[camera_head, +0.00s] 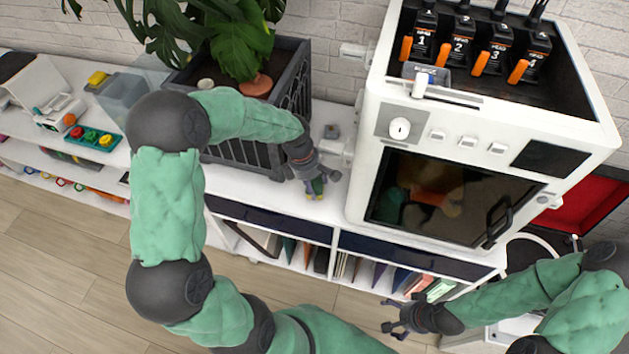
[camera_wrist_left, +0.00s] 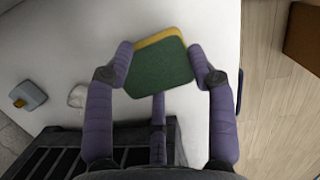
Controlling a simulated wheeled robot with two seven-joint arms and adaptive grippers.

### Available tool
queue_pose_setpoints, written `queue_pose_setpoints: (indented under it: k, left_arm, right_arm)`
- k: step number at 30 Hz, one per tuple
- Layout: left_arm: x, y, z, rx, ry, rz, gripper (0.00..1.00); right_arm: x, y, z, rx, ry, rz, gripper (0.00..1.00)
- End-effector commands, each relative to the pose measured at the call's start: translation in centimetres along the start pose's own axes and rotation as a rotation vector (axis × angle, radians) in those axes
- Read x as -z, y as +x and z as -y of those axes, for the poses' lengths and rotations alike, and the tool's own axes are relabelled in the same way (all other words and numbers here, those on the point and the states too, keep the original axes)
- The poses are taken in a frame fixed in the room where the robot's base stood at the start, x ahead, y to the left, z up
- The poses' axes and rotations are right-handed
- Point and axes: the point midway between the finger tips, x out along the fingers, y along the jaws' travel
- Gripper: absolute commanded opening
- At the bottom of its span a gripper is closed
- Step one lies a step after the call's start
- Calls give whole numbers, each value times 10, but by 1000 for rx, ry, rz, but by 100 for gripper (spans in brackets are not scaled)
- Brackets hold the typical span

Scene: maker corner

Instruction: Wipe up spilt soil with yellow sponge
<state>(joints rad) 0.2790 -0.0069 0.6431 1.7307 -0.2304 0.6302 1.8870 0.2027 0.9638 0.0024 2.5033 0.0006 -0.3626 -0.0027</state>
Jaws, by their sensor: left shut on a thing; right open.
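The sponge (camera_wrist_left: 158,72) has a yellow layer and a green face and sits between the fingers of my left gripper (camera_wrist_left: 161,65) in the left wrist view. The green face points toward that camera. In the head view my left gripper (camera_head: 321,178) is shut on the sponge (camera_head: 315,188) over the white counter, between the planter and the white machine. I cannot tell whether the sponge touches the counter. No spilt soil can be made out on the visible counter. My right gripper (camera_head: 396,319) is open and empty, low in front of the shelf unit.
A dark slatted planter (camera_head: 245,158) with a leafy plant stands left of my left gripper. A large white machine (camera_head: 362,170) stands to its right. A small grey object (camera_head: 332,131) lies behind it. The white counter's front edge (camera_head: 300,216) is close, with shelves below.

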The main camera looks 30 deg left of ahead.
Motion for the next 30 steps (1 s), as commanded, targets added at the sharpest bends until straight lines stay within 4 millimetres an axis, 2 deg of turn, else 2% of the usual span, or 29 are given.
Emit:
queue_pose_setpoints:
  k: [7, 24, 30]
  left_arm:
    - [-1, -7, 1, 5, 0, -2, 44]
    - [-10, -54, 1, 7, 0, -2, 44]
    - [-11, -57, 1, 8, 0, -2, 44]
  right_arm:
    - [0, -7, 2, 0, 0, 0, 91]
    - [-2, -45, 16, 0, 0, 0, 91]
    - [-2, -47, 17, 0, 0, 0, 91]
